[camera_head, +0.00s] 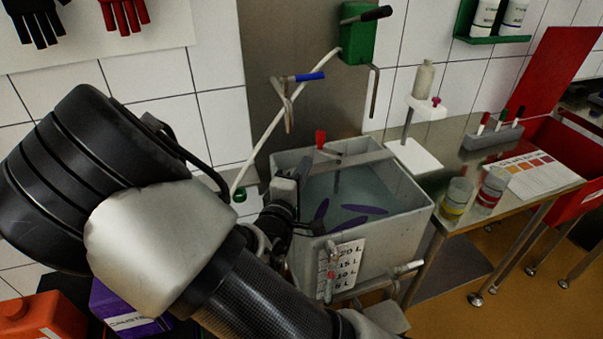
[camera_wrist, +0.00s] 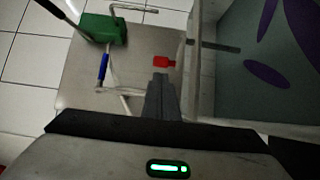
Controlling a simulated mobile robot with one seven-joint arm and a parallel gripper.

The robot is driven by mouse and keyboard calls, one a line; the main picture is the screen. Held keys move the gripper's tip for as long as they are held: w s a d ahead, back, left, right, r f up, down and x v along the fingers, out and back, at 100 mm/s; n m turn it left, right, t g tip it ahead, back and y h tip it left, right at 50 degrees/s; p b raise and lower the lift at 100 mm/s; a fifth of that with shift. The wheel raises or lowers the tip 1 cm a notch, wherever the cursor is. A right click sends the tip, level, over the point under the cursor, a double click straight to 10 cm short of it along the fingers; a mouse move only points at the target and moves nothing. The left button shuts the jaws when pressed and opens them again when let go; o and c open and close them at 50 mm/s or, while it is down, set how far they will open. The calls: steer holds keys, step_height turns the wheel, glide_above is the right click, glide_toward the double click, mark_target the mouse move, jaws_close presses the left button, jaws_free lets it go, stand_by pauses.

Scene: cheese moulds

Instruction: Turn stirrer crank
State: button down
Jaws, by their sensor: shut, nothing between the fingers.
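The stirrer crank shows a red grip (camera_head: 320,138) over the back of the grey tank (camera_head: 410,222), with a metal arm running right from it. Purple paddles (camera_head: 362,209) lie in the bluish liquid below. In the wrist view the red grip (camera_wrist: 164,62) appears just beyond my fingertips, with the metal arm (camera_wrist: 215,46) to its right. My gripper (camera_wrist: 160,80) is shut and empty. In the head view it is at the tank's left side, in front of and below the red grip, partly hidden by my arm. I see no contact with the crank.
A green wall box (camera_head: 358,40) with a black-handled lever hangs above. A blue-handled fitting (camera_head: 310,76) and a pale hose are left of it. A steel bench (camera_head: 455,150) with jars and a marker rack stands right. Purple and orange containers (camera_head: 120,308) sit lower left.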

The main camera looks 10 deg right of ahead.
mark_target(318, 137)
steer(key=b+x, duration=0.1)
steer(key=x, duration=0.8)
steer(key=shift+w+d, duration=0.1)
steer(key=shift+w, duration=0.1)
steer(key=shift+w+m+g+h+p, duration=0.3)
steer(key=shift+m+g+h+p, duration=0.15)
steer(key=shift+h+p, duration=0.25)
steer(key=m+g+h+p, duration=0.1)
steer(key=w+m+h+p, duration=0.1)
steer(key=shift+w+r+g+h, duration=0.2)
steer(key=shift+g+h, duration=0.1)
steer(key=shift+g, duration=0.05)
steer(key=shift+w+d+f+p, duration=0.1)
steer(key=shift+w+d+p, duration=0.1)
steer(key=shift+w+p, duration=0.45)
steer(key=shift+w+d+f+p, duration=0.1)
steer(key=shift+w+d+p, duration=0.1)
steer(key=shift+w+p, duration=0.4)
steer(key=shift+p+x, duration=0.3)
steer(key=shift+x, duration=1.1)
steer(key=shift+w, duration=0.1)
